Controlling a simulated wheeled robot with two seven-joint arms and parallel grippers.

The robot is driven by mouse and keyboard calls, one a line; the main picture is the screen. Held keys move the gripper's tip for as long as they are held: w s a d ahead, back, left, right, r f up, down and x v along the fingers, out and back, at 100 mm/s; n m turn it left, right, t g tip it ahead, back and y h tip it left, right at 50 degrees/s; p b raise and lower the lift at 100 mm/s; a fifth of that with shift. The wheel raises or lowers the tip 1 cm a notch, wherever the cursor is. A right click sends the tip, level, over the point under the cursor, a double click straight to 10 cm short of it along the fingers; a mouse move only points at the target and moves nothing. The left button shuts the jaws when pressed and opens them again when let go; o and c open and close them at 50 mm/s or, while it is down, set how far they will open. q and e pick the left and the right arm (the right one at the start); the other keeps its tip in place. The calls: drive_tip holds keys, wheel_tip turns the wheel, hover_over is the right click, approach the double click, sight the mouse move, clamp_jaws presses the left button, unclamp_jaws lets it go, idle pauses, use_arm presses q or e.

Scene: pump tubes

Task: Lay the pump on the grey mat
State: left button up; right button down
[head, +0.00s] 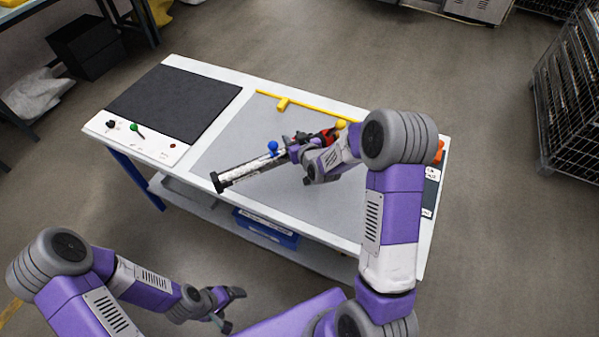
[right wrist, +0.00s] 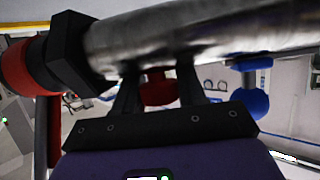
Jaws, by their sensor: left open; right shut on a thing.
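The pump (head: 248,168) is a long silver tube with a black end cap, a blue knob and red parts. It slants above the light grey mat (head: 225,145) in the middle of the table; whether it touches the mat I cannot tell. My right gripper (head: 300,150) is shut on the pump. In the right wrist view the pump (right wrist: 200,35) crosses the top, with a red collar and black nut at left and a blue knob at right. A red knob shows between the fingers of my right gripper (right wrist: 158,85). My left gripper (head: 232,308) is open and empty, off the table's front.
A dark mat (head: 175,103) covers the table's left end. A white strip with a green knob (head: 134,127) lies before it. A yellow T-shaped bar (head: 285,103) lies along the back edge. A blue bin (head: 265,232) sits on the lower shelf.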

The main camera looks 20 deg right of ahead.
drive_tip(key=w+d+r+m+h+b, duration=0.1)
drive_tip(key=w+d+r+b, duration=0.25)
drive_tip(key=d, duration=0.45)
drive_tip(key=f+b, duration=0.1)
drive_tip(key=f, duration=0.2)
drive_tip(key=f+b, duration=0.1)
drive_tip(key=f, duration=0.3)
drive_tip(key=f+b, duration=0.1)
drive_tip(key=f, duration=0.2)
drive_tip(key=shift+w+d+f, duration=0.1)
drive_tip(key=shift+d+f, duration=0.15)
drive_tip(key=shift+d, duration=0.05)
drive_tip(key=c, duration=0.7)
unclamp_jaws()
drive_tip(key=shift+f, duration=0.1)
use_arm(q)
wheel_tip(320, 180, down, 8)
use_arm(e)
drive_tip(key=shift+o, duration=0.2)
drive_tip(key=shift+s+r, duration=0.3)
drive_tip(key=shift+s, duration=0.25)
use_arm(q)
wheel_tip(320, 180, up, 2)
drive_tip(key=shift+r+p, duration=0.1)
drive_tip(key=shift+p, duration=0.85)
use_arm(e)
drive_tip(key=v, duration=1.1)
drive_tip(key=shift+a, duration=0.1)
